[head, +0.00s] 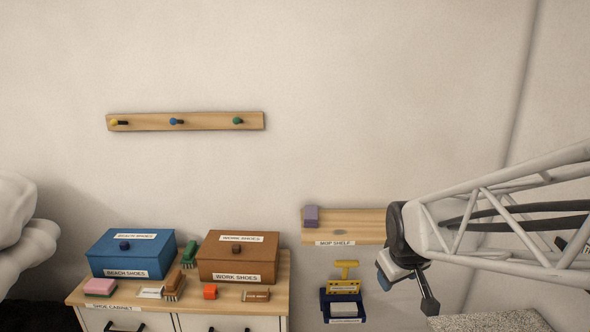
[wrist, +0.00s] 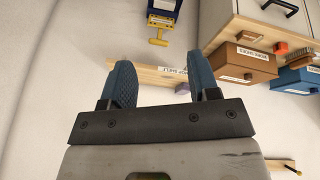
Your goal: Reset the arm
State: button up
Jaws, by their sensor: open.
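My gripper (wrist: 163,80) shows in the wrist view with two blue textured fingers spread apart and nothing between them. In the head view my gripper (head: 398,268) hangs at the right end of the mop shelf (head: 350,226), in front of it and slightly below. My pale lattice arm reaches in from the right edge and hides the shelf's right end. The wrist view is turned upside down and shows the mop shelf (wrist: 147,73) behind the fingers.
A purple block (head: 311,215) sits on the shelf's left end. A yellow-handled tool (head: 345,277) and dark blue holder (head: 343,306) are below. The shoe cabinet (head: 230,292) carries a blue box (head: 133,253), a brown box (head: 238,256) and brushes. A peg rail (head: 200,121) hangs above. The upper middle wall is clear.

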jog(key=s+a+r+m+g, duration=0.1)
jog(key=s+m, duration=0.1)
jog(key=s, duration=0.7)
jog(key=s+a+r+m+g, duration=0.1)
jog(key=s+a+m, duration=0.1)
jog(key=s, duration=0.8)
jog(key=shift+s+r+y, duration=0.2)
jog(key=shift+r+y, duration=0.1)
